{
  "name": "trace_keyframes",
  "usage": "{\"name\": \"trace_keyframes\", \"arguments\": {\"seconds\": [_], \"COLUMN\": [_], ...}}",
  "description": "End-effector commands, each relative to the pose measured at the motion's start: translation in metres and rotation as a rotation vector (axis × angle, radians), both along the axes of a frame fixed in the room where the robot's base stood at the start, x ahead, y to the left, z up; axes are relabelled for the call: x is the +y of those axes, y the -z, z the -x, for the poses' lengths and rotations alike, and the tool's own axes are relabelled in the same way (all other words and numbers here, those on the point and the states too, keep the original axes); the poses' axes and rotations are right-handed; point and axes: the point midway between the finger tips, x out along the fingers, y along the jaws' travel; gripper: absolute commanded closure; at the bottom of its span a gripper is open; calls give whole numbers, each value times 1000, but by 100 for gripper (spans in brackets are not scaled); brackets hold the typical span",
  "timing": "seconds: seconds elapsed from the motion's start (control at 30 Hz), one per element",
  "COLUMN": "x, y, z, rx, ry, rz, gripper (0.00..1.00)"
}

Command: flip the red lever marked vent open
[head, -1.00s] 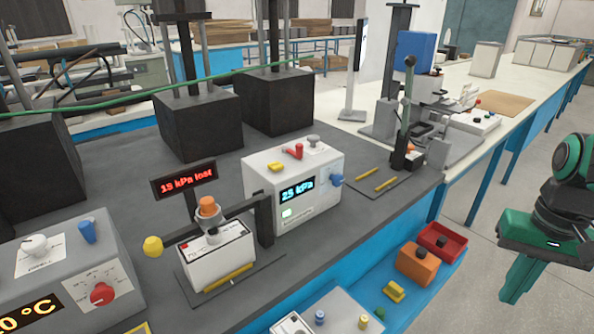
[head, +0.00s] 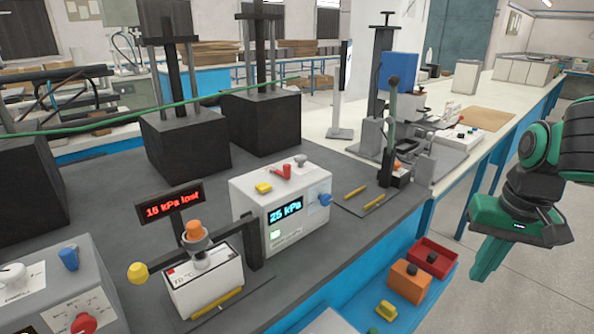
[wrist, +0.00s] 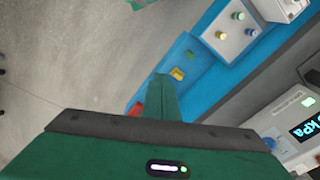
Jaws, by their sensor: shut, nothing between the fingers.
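A small red lever (head: 286,171) sits on top of the white box (head: 250,206) with the blue-lit "25 kPa" display. Its marking is too small to read, and I cannot tell its exact position. A yellow button and a grey knob flank it on the box top. My gripper (head: 482,272) is green, shut and empty. It hangs off the bench's right side, well apart from the box and lever. In the wrist view my green gripper finger (wrist: 164,98) points over the floor and the bench's blue side; the lever is not in that view.
A tall dark upright lever (head: 389,130) stands behind the box to the right. A red-lettered sign (head: 170,206) and a device with an orange cap (head: 194,230) stand at its left. Orange (head: 409,281) and red (head: 432,256) bins sit on a low blue shelf. The aisle floor is open.

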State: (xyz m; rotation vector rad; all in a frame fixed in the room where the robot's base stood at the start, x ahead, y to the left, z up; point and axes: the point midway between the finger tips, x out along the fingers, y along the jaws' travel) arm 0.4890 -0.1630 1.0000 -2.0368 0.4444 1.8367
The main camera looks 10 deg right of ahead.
Motion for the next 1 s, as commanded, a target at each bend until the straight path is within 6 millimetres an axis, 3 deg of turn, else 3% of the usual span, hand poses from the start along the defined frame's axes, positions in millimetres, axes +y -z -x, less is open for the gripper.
{"name": "trace_keyframes", "arguments": {"seconds": [0.03, 0.2, 0.4, 0.6, 0.7, 1.0], "x": [7, 54, 132, 193, 208, 214], "y": [-11, -54, -102, -135, -143, -146], "z": [-28, -129, -218, -260, -267, -270], "rx": [-41, -206, -366, -451, -470, -477], "ry": [-33, -152, -288, -378, -397, -405], "rz": [-2, -47, -153, -252, -278, -289], "gripper": [100, 100, 100, 100, 100, 100]}}
